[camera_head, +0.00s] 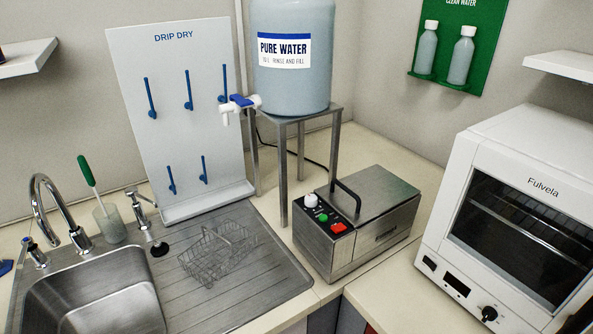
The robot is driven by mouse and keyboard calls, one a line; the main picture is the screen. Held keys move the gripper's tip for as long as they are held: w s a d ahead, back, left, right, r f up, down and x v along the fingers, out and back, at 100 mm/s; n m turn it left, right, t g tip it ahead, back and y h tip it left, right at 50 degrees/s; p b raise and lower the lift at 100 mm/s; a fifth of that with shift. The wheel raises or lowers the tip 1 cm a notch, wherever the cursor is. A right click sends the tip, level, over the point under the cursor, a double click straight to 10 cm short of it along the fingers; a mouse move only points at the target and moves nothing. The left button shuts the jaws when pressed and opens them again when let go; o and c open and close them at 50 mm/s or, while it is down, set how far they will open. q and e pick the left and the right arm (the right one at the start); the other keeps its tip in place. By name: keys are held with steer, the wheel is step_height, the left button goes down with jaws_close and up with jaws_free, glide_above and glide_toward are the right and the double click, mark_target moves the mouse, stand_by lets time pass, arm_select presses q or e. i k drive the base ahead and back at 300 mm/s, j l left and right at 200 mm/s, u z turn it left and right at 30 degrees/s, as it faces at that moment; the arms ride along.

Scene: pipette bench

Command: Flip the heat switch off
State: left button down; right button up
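A metal box with a lid and a black handle (383,222) stands on the counter right of the sink. Its control panel on the left of the top has a white knob (310,201), a small green round part (322,217) and a red switch (338,227). Any labels are too small to read, so I cannot tell which control is the heat switch or its position. The lid looks shut. Neither of my grippers is in view.
A white oven (510,215) stands close on the right. A metal stand (285,170) with a water tank (292,85) is behind the box. A sink (100,300), wire basket (218,252) and drying board (180,130) are left. Counter in front is clear.

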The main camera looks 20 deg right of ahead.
mark_target(339, 227)
steer(key=z, duration=1.2)
steer(key=k+l+z, duration=0.25)
steer(key=k, duration=0.3)
steer(key=i+j, duration=0.1)
steer(key=i, duration=0.4)
